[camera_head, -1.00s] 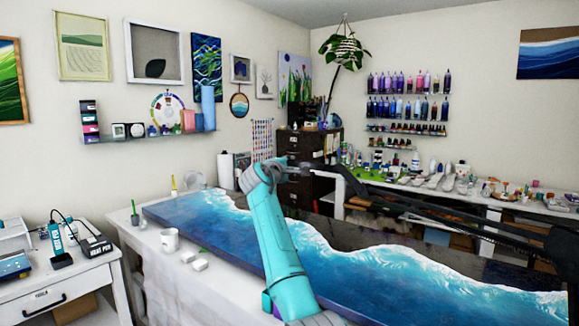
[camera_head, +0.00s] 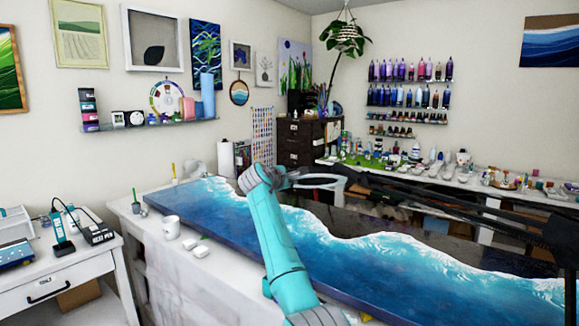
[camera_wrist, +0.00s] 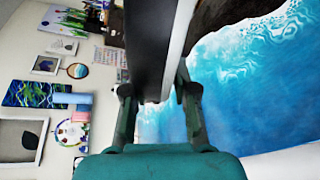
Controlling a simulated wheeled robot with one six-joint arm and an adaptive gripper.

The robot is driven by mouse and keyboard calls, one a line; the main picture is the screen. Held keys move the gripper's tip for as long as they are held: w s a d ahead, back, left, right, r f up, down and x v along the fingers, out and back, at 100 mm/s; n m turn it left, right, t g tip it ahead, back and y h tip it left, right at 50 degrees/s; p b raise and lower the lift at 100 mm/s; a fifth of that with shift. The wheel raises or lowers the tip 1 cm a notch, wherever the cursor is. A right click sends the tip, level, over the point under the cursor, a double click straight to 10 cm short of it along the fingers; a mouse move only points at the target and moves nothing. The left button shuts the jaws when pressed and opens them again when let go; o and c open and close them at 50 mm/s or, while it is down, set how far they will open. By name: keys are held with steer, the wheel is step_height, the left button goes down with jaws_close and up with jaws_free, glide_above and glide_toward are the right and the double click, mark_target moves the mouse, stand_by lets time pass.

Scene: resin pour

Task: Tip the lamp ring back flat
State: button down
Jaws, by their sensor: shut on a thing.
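The lamp ring (camera_head: 342,182) hangs above the resin table at the end of a long black lamp arm (camera_head: 440,192). In the head view it shows as a narrow oval with an open middle, close to level; I cannot tell whether it is exactly flat. My gripper (camera_head: 288,178) is at its left edge. In the wrist view my gripper (camera_wrist: 158,94) has its two fingers on either side of the ring's dark band (camera_wrist: 148,45), which has a pale strip along its right side. The contact itself is partly hidden by the fingers.
The black lamp arm crosses over the right part of the table. A crowded shelf bench (camera_head: 480,190) stands behind.

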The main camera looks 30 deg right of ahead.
steer(key=shift+s+f+n+g+y, duration=0.15)
steer(key=shift+s+f+n+g, duration=0.1)
steer(key=shift+f, duration=0.6)
steer(key=shift+s+f+n+g+y, duration=0.15)
steer(key=shift+s+f+n, duration=0.1)
steer(key=shift+f, duration=0.6)
steer(key=c, duration=0.9)
jaws_free()
steer(key=shift+a, duration=0.1)
steer(key=v, duration=1.2)
